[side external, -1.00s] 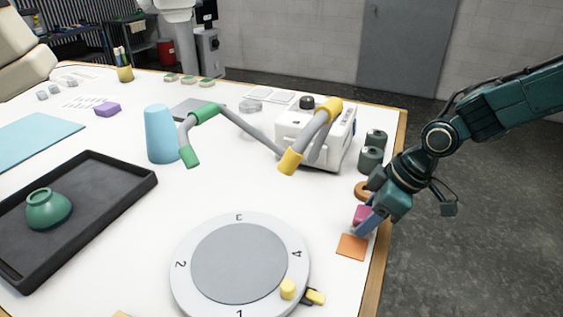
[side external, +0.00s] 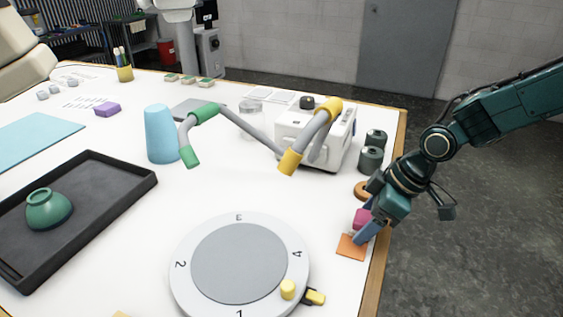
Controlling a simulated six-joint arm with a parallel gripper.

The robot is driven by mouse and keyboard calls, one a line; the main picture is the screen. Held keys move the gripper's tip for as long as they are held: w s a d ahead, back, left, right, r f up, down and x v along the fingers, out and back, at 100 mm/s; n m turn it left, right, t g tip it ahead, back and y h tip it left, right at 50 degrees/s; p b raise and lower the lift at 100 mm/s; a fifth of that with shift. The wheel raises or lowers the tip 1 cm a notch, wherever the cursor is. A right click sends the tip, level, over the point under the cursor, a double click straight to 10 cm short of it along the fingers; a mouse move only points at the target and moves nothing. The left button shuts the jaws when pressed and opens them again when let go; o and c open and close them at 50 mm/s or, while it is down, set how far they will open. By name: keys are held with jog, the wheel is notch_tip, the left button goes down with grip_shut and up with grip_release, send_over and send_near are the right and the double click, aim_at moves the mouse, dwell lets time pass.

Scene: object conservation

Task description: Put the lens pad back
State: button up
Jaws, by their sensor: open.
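A flat orange square (side external: 349,248) lies on the white table near its right edge. A small pink block (side external: 359,218) stands just behind it, partly covered by my gripper. I cannot tell from the picture which of these is the lens pad. My gripper (side external: 362,238) points down and left, with its blue-grey fingers low over the far edge of the orange square and in front of the pink block. The jaws are open. Whether the fingertips touch the square or the block cannot be made out.
A round numbered turntable (side external: 180,290) with a yellow knob stands left of the orange square. An orange-brown ring (side external: 361,189) and dark green cylinders (side external: 370,159) sit behind the pink block.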

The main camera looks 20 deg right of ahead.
jog(key=shift+r, duration=0.1)
jog(key=shift+r, duration=0.45)
jog(key=v, duration=1.1)
jog(key=shift+d+r, duration=0.15)
jog(key=shift+r, duration=0.2)
jog(key=shift+s, duration=0.15)
jog(key=s+d+r+m+t+h, duration=0.2)
jog(key=s+d+m, duration=0.7)
jog(key=s+d, duration=0.5)
jog(key=s+r+h, duration=0.1)
jog(key=s, duration=0.3)
jog(key=shift+r+t, duration=0.3)
